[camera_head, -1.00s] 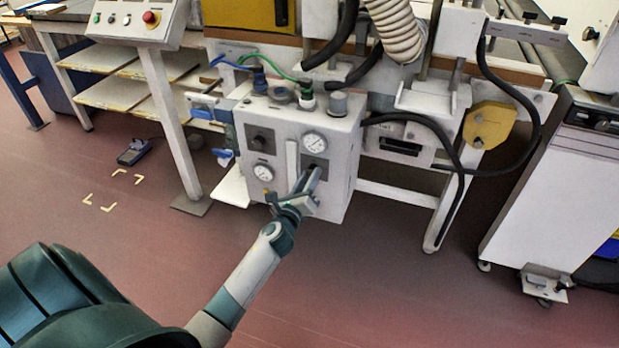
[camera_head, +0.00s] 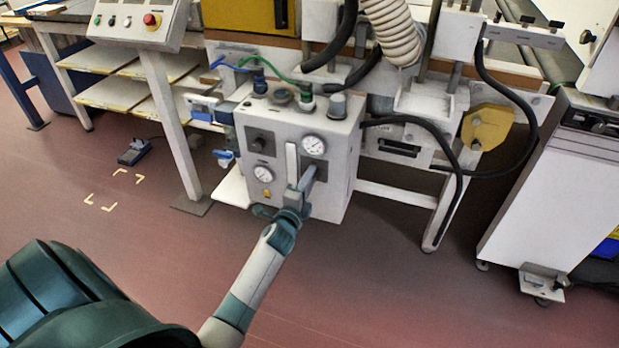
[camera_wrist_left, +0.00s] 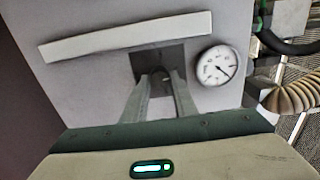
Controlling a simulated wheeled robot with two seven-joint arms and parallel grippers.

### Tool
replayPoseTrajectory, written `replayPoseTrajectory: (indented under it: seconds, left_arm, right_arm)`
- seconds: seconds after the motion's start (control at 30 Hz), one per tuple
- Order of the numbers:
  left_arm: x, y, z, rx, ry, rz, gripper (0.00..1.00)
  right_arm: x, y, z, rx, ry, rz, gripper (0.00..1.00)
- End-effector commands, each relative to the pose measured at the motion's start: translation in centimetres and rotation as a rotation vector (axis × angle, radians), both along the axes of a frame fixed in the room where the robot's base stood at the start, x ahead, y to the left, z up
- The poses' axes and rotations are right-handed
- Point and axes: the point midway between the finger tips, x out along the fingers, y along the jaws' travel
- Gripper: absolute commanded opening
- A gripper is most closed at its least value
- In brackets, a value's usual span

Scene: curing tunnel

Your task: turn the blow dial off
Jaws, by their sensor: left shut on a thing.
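The blow dial (camera_wrist_left: 159,77) is a small dark knob on a dark square plate, right of a white vertical bar in the head view and below a round gauge. My left gripper (camera_head: 312,172) reaches it from the front. In the left wrist view its two fingers (camera_wrist_left: 161,86) stand on either side of the knob, shut on it. In the head view the gripper covers most of the dial, so its pointer setting cannot be read. My right gripper is in neither view.
The white control box (camera_head: 329,196) also carries a second dark dial (camera_head: 260,142), two gauges (camera_head: 313,145) and a yellow button (camera_head: 267,193). Black hoses (camera_head: 440,130) hang to the right.

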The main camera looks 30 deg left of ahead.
Motion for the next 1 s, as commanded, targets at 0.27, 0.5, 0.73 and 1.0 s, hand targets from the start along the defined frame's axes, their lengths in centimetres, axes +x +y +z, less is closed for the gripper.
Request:
replayPoseTrajectory:
  seconds: [0.27, 0.5, 0.73, 1.0]
  left_arm:
    - [-0.1, 0.0, 0.0, -0.258, -0.058, 0.001, 0.03]
    - [-0.1, 0.0, 0.1, -0.477, -0.111, 0.002, 0.03]
    - [-0.1, 0.0, 0.1, -0.690, -0.162, 0.002, 0.03]
    - [-0.1, 0.0, 0.1, -0.934, -0.221, 0.002, 0.03]
  right_arm:
    - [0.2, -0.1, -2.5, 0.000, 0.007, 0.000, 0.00]
    - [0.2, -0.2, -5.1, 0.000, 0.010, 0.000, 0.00]
    - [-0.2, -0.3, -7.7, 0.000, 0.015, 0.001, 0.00]
    - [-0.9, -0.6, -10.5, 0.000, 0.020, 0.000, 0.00]
